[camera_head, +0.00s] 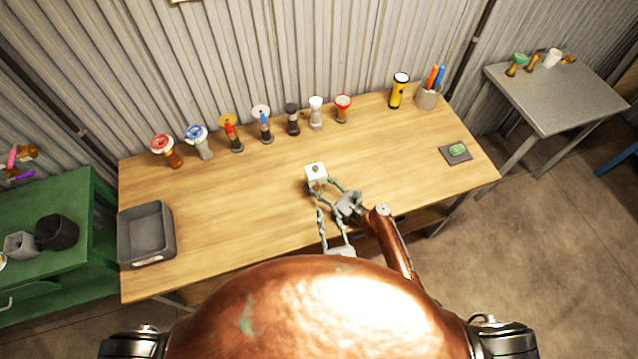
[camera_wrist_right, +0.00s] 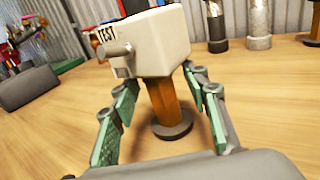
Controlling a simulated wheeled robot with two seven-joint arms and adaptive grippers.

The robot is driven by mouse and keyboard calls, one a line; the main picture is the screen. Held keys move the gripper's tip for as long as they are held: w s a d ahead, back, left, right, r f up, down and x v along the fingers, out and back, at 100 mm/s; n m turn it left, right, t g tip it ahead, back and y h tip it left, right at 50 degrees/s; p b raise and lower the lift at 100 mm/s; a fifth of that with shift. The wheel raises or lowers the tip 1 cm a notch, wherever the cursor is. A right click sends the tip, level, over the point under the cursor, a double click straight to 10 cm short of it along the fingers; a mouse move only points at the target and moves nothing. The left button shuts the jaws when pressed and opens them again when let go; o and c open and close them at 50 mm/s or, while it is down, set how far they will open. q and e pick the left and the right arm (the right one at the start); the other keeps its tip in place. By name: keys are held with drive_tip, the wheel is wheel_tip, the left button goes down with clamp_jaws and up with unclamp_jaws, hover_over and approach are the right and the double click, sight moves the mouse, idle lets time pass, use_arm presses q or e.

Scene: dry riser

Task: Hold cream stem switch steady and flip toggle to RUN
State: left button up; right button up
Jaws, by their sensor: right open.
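The cream switch box (camera_head: 316,171) stands near the middle of the wooden bench. In the right wrist view the box (camera_wrist_right: 160,42) sits on an orange-brown stem (camera_wrist_right: 166,103) with a round dark foot, upright on the wood. No RUN label is readable. My right gripper (camera_wrist_right: 165,110) is open, its green-padded fingers either side of the stem with visible gaps. It also shows in the head view, just in front of the box. My left gripper (camera_head: 326,209) looks open and empty, nearer the bench's front edge.
Several flashlight-like items (camera_head: 292,118) stand in a row along the back. A yellow flashlight (camera_head: 398,92) and a pen cup (camera_head: 428,97) are at back right. A grey tray (camera_head: 172,232) lies at left, a dark pad (camera_head: 448,158) at right. Wood around the switch is clear.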

drive_tip(key=shift+c, duration=0.6)
clamp_jaws()
